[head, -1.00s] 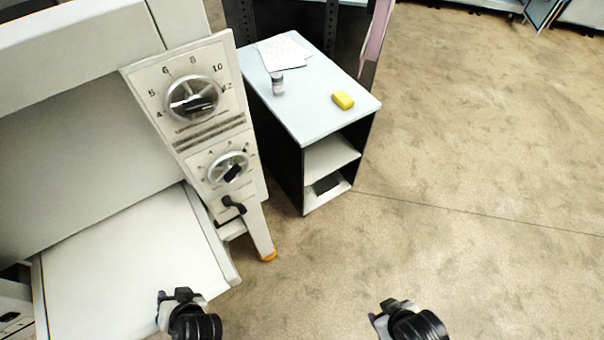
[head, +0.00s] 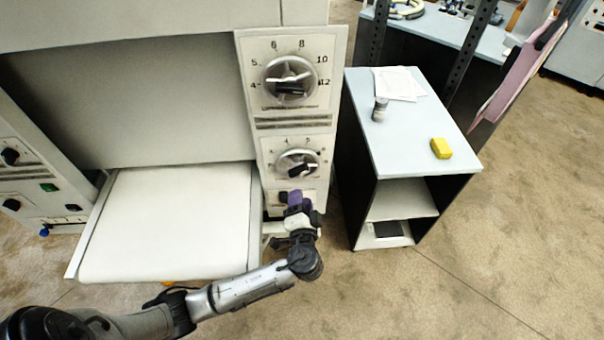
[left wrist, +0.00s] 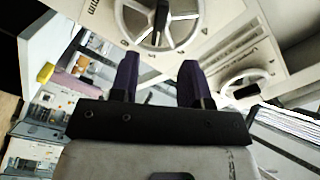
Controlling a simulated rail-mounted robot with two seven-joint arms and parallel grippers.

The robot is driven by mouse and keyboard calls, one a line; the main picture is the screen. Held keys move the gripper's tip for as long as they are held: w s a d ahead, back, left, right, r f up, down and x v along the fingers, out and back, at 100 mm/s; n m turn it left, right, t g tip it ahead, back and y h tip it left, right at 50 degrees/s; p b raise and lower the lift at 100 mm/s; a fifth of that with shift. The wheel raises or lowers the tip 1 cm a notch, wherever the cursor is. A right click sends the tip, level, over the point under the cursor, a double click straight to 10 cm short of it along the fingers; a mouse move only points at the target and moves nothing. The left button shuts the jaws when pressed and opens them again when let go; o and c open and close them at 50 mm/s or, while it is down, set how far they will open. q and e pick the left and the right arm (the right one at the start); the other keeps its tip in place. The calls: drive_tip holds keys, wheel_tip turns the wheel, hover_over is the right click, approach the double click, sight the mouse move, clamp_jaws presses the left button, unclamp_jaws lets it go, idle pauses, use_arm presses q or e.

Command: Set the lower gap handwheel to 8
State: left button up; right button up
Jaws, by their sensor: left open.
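The lower gap handwheel (head: 299,168) is a silver ring with a black bar handle, below the larger upper handwheel (head: 288,83) on the machine's pale panel. Its dial numbers are too small to read surely. My left gripper (head: 292,196) is open, its purple fingers just below the lower handwheel and apart from it, over the panel's lower part. In the left wrist view the gripper (left wrist: 160,62) is open with nothing between its fingers. A spoked wheel, seemingly the lower handwheel (left wrist: 160,22), lies ahead of the fingertips. My right gripper is out of view.
A pale cabinet (head: 408,150) stands right of the panel with papers (head: 398,83), a small jar (head: 380,109) and a yellow block (head: 441,148) on top. The white sheeter bed (head: 170,220) extends left of the panel. Open floor lies at the right.

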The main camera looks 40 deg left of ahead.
sight(298, 174)
use_arm(q)
drive_tip(key=p+x, duration=0.1)
drive_tip(key=x, duration=0.8)
drive_tip(key=shift+f, duration=0.1)
drive_tip(key=shift+c, duration=0.4)
clamp_jaws()
